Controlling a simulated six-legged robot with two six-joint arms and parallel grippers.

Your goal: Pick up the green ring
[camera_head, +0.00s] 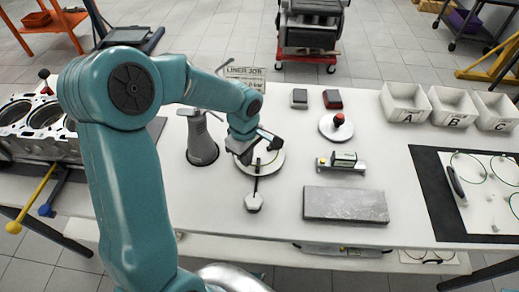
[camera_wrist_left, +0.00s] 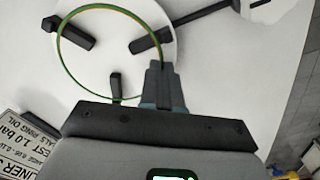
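The green ring (camera_wrist_left: 60,55) is a thin hoop above a round white stand with several black jaws in the left wrist view. It also shows faintly in the head view (camera_head: 268,162), over the white stand (camera_head: 275,168). My left gripper (camera_wrist_left: 158,68) is at the ring's lower right edge in the left wrist view. Its fingers look closed together, and the rim runs in at the fingertips, which hide that part of it. I cannot tell whether the ring is clear of the jaws. In the head view the left gripper (camera_head: 266,143) is low over the stand. My right gripper is not in view.
A grey conical tool (camera_head: 202,140) stands left of the stand. A grey slab (camera_head: 345,204), a small device (camera_head: 342,161) and a red-knobbed disc (camera_head: 336,126) lie to the right. Bins A (camera_head: 405,102), B and C stand at the back right. More green rings lie on the dark-edged mat (camera_head: 432,185).

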